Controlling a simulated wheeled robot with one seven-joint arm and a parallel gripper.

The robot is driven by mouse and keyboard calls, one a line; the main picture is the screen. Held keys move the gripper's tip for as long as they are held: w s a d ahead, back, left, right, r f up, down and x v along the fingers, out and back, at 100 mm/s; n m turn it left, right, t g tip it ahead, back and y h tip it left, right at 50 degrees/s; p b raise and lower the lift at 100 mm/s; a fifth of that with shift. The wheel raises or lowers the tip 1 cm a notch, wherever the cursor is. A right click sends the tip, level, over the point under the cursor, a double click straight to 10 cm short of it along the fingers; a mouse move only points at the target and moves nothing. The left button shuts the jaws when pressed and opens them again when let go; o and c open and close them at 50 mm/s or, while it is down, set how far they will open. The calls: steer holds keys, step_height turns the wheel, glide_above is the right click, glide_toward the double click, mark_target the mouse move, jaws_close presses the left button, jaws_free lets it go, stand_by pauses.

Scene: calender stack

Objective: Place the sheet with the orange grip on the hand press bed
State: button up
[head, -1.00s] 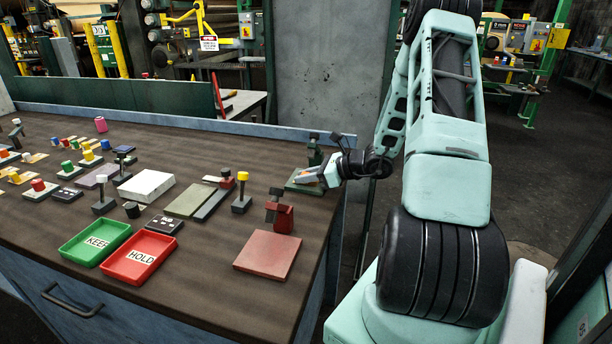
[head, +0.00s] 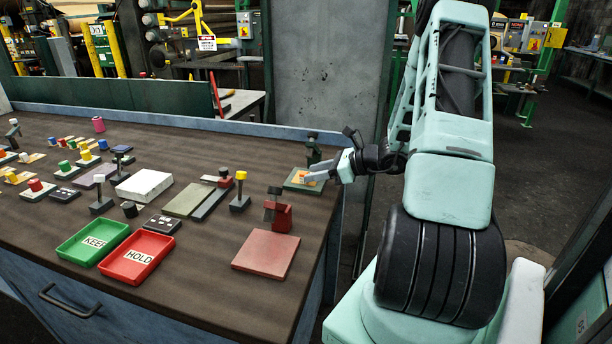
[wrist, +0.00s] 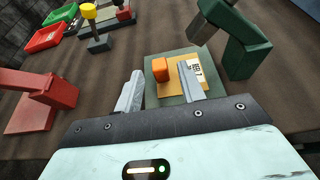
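The sheet (wrist: 184,76) is a tan-orange plate with a white printed label and an upright orange grip (wrist: 160,69). It lies on the flat green bed (wrist: 158,101) of a small green press (wrist: 246,45). In the head view, the sheet's orange (head: 316,178) shows on the press bed (head: 296,184) at the table's back right. My gripper (wrist: 160,87) is open, its two fingers apart and nothing clamped between them. The orange grip stands just ahead of the gap; the right finger overlaps the sheet in the picture.
A red press (head: 283,216) with a pinkish plate (head: 266,253) stands nearer the front. A yellow-topped post (head: 240,190), grey-green slabs, and the green KEEP tray (head: 92,240) and red HOLD tray (head: 138,256) lie left. Table between the two presses is clear.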

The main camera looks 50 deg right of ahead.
steer(key=v, duration=0.8)
steer(key=shift+s, duration=0.1)
stand_by(0.3)
